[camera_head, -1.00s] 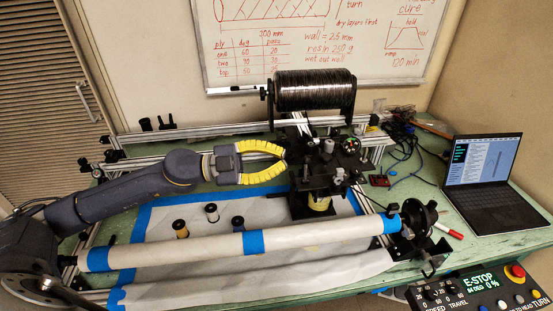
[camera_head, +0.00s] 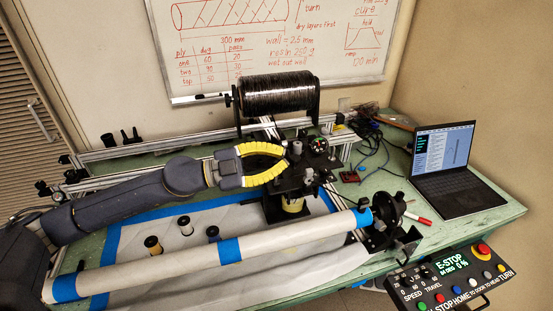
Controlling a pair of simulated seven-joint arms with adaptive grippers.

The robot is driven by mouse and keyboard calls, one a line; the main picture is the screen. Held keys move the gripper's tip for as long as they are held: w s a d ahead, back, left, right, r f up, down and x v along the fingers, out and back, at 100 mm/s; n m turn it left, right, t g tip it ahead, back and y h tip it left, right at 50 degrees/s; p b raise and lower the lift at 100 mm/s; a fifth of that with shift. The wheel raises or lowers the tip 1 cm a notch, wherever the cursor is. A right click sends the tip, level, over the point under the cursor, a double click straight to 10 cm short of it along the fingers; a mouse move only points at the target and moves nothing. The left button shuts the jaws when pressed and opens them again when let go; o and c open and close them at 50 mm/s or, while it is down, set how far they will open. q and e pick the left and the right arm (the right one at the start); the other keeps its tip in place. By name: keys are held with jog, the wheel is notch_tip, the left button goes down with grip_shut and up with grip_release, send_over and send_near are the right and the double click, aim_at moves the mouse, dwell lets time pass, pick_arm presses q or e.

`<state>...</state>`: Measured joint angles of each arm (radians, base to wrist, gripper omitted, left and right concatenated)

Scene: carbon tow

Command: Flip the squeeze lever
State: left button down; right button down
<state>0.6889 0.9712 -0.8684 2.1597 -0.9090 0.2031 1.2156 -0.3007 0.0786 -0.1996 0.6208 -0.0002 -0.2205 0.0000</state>
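The black winding carriage (camera_head: 290,182) stands at the middle of the bench, with grey posts (camera_head: 296,148) and small fittings on top. The squeeze lever cannot be told apart clearly among these dark parts. My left gripper (camera_head: 287,159) has two curved yellow fingers pointing right. Its fingertips are at the left side of the carriage top, close to the grey posts. There is a gap between the bowed fingers, but whether the tips meet or hold a part cannot be made out. My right gripper is not in view.
A black tow spool (camera_head: 278,95) sits behind the carriage. A long pale tube with blue tape (camera_head: 285,238) crosses in front. Small bobbins (camera_head: 153,245) stand on the white sheet. A laptop (camera_head: 447,165) and control panel (camera_head: 452,283) are at the right.

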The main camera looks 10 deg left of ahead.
pick_arm(q)
jog(key=shift+w+a+f, duration=0.4)
jog(key=shift+a+f, duration=0.05)
jog(key=shift+f, duration=0.15)
jog(key=shift+w+a+f, duration=0.4)
jog(key=shift+f, duration=0.2)
jog(key=shift+d, duration=0.1)
